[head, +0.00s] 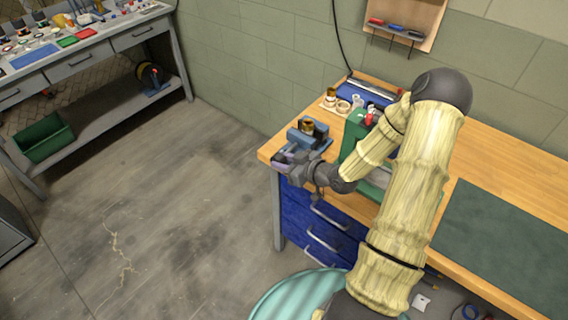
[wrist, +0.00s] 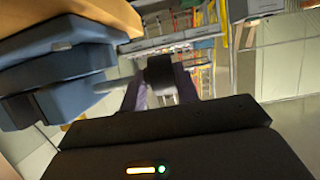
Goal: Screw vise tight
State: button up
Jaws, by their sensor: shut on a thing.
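The blue vise (head: 303,137) stands at the left front corner of the wooden workbench, with a brass-coloured round part (head: 307,125) at its top. In the wrist view the blue vise body (wrist: 62,65) fills the upper left, and a grey screw rod (wrist: 112,84) runs out of it to a dark handle (wrist: 159,70). My gripper (head: 283,163) is at the bench's left end, just in front of the vise. In the wrist view my gripper (wrist: 158,92) has its two fingers either side of the handle, shut on it. The jaw contact inside the vise is hidden.
Beside the vise, the workbench (head: 490,185) carries a green machine (head: 354,135), small jars (head: 343,105) and a dark green mat (head: 500,240). Blue drawers (head: 320,230) sit below. A tool rack (head: 398,28) hangs on the wall. The floor to the left is open.

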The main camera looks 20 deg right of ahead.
jog(key=shift+s+a+f, duration=0.15)
jog(key=shift+s+a, duration=0.1)
jog(key=shift+a, duration=0.1)
jog(key=o, duration=0.8)
jog(key=shift+d, duration=0.1)
jog(key=shift+d, duration=0.1)
jog(key=v, duration=1.7)
jog(key=shift+d+r, duration=0.1)
jog(key=shift+r, duration=0.1)
